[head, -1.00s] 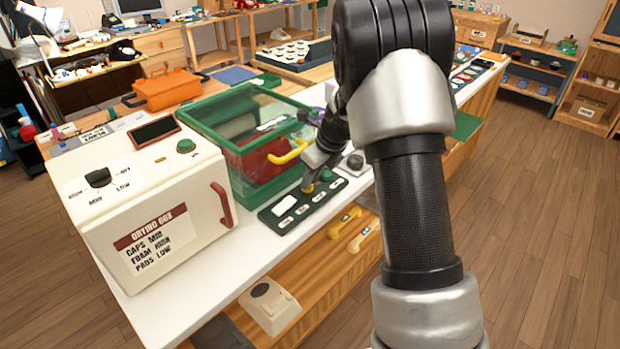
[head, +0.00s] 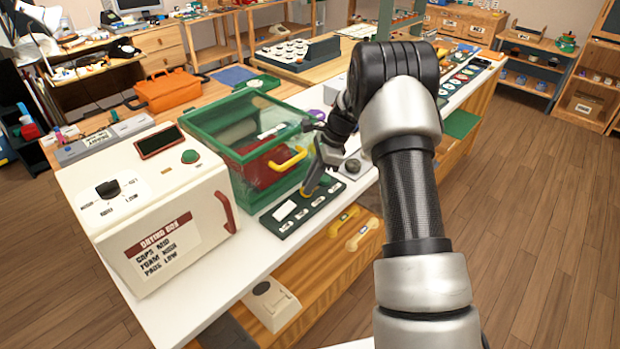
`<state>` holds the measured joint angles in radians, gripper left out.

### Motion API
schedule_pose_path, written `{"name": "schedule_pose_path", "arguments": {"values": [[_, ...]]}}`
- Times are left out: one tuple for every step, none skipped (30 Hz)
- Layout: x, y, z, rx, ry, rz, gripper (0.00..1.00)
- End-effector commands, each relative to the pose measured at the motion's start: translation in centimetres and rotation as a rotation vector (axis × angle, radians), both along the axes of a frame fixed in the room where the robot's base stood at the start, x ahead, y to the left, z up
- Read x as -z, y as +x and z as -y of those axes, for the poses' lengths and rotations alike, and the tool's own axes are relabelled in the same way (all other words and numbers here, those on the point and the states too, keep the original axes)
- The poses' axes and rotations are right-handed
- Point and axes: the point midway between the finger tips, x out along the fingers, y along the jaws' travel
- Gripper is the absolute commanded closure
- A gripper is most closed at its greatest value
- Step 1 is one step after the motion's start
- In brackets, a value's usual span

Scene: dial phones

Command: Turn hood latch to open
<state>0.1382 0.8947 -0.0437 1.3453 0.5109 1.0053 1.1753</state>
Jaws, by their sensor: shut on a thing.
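The hood is a green-framed clear box (head: 222,122) with a yellow handle (head: 288,160) on its front, and it stands closed on the white counter. A dark green panel (head: 287,227) with white labels lies in front of it.
A cream drying box (head: 150,215) with a red handle stands left of the hood. Yellow drawer handles (head: 362,235) stick out below the counter edge. A grey knob (head: 352,167) sits right of my gripper. The wooden floor on the right is clear.

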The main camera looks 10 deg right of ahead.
Motion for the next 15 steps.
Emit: {"name": "schedule_pose_path", "arguments": {"values": [[-0.17,0.10,0.04,-0.045,0.000,-0.001,1.00],[-0.14,0.14,0.03,-0.070,0.000,0.000,1.00],[-0.17,0.18,0.01,-0.106,0.000,0.001,1.00],[-0.13,0.20,0.02,-0.131,-0.001,0.000,1.00],[-0.12,0.21,0.02,-0.156,0.000,0.000,1.00],[-0.12,0.26,0.01,-0.186,0.000,0.000,1.00],[-0.11,0.28,0.02,-0.209,-0.001,0.000,1.00],[-0.07,0.28,0.03,-0.231,-0.001,-0.001,1.00],[-0.08,0.33,0.02,-0.259,-0.001,0.000,1.00],[-0.09,0.34,0.01,-0.278,-0.001,0.001,1.00],[-0.07,0.34,0.00,-0.296,-0.001,0.001,1.00],[-0.05,0.38,0.01,-0.319,-0.001,0.000,1.00],[-0.03,0.36,0.00,-0.336,-0.001,0.000,1.00],[-0.04,0.38,-0.02,-0.350,-0.001,0.000,1.00],[-0.07,0.44,-0.03,-0.367,-0.001,0.001,1.00]]}}
